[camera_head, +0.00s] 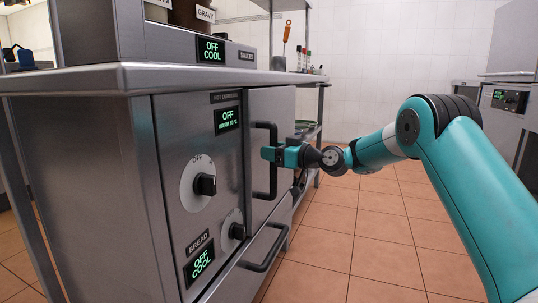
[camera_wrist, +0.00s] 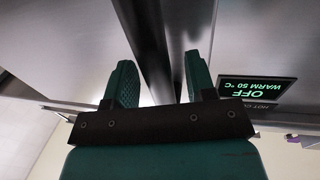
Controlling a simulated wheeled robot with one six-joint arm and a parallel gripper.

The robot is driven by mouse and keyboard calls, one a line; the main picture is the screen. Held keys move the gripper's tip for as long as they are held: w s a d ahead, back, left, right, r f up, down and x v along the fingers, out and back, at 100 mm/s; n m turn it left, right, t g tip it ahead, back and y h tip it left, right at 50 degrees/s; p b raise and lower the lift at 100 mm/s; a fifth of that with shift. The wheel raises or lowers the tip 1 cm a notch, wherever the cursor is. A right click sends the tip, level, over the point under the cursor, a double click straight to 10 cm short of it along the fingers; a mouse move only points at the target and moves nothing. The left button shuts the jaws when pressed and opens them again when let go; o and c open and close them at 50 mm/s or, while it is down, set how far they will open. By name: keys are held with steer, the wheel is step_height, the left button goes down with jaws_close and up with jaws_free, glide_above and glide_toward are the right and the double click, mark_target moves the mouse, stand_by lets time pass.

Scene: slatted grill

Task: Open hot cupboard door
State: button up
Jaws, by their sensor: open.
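The hot cupboard door (camera_head: 259,101) is a steel panel on the front of the counter, to the right of the control panel, and looks shut. Its upright black bar handle (camera_head: 273,182) stands out from the door. My gripper (camera_head: 273,154) is at the middle of this handle in the head view. In the wrist view my gripper (camera_wrist: 160,72) has its two teal fingers apart, with the dark handle bar (camera_wrist: 150,45) running between them. A gap shows between the bar and the right finger; contact on the left is unclear.
The control panel has a hot cupboard display (camera_head: 228,120) reading OFF, WARM 50 °C, a dial (camera_head: 205,185) and a smaller dial (camera_head: 236,231). A bread drawer handle (camera_head: 265,250) juts out below the door. Tiled floor (camera_head: 340,240) is clear to the right.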

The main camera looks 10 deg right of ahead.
steer(key=shift+x, duration=0.85)
steer(key=shift+c, duration=0.5)
jaws_close()
